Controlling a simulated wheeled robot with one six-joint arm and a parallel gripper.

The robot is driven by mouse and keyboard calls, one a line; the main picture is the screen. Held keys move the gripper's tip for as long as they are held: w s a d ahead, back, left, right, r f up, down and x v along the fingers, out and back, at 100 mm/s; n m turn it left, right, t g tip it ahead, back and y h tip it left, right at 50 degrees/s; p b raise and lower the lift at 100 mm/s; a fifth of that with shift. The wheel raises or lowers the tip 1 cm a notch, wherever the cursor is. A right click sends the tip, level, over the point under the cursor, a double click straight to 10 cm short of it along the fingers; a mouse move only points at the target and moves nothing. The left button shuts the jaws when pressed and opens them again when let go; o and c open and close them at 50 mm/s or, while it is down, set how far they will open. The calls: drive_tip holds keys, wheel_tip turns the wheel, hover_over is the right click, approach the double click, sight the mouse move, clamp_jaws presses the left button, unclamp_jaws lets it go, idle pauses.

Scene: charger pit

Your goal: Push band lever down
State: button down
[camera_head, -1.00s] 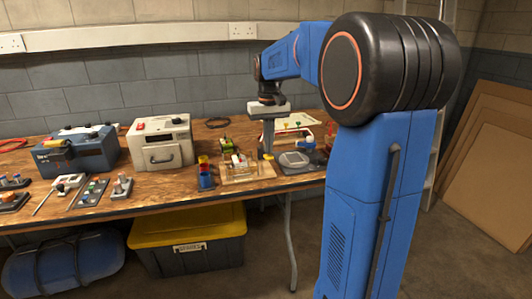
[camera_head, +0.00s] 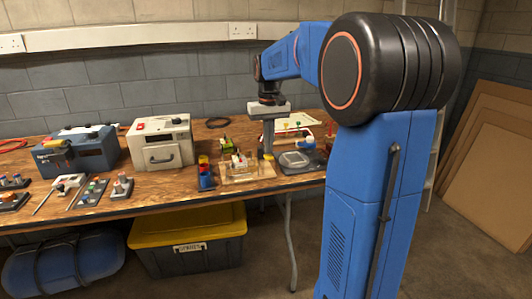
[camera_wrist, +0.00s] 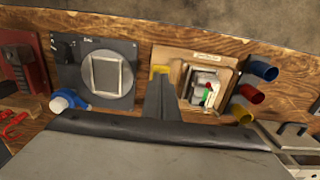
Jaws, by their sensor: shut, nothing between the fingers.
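My gripper (camera_head: 268,150) points straight down over the right part of the bench, and its fingers are shut and empty. In the wrist view the shut fingers (camera_wrist: 160,85) reach between a dark panel (camera_wrist: 122,60) and a wooden-framed unit (camera_wrist: 234,72). A small yellow piece (camera_wrist: 160,70) shows right at the fingertips; I cannot tell if they touch it. I cannot make out for certain which part is the band lever. The dark panel carries a round disc with a pale square, and a blue-and-white knob (camera_wrist: 68,100) stands at its corner.
Blue, red and yellow cups (camera_wrist: 252,95) stand beside the wooden-framed unit. A white box with a handle (camera_head: 160,143) and a blue case (camera_head: 75,152) stand further left on the bench (camera_head: 150,190). The wall is close behind.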

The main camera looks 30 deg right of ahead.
sight(269, 156)
drive_tip(key=shift+f, duration=0.1)
drive_tip(key=shift+f, duration=2)
drive_tip(key=shift+r, duration=3.65)
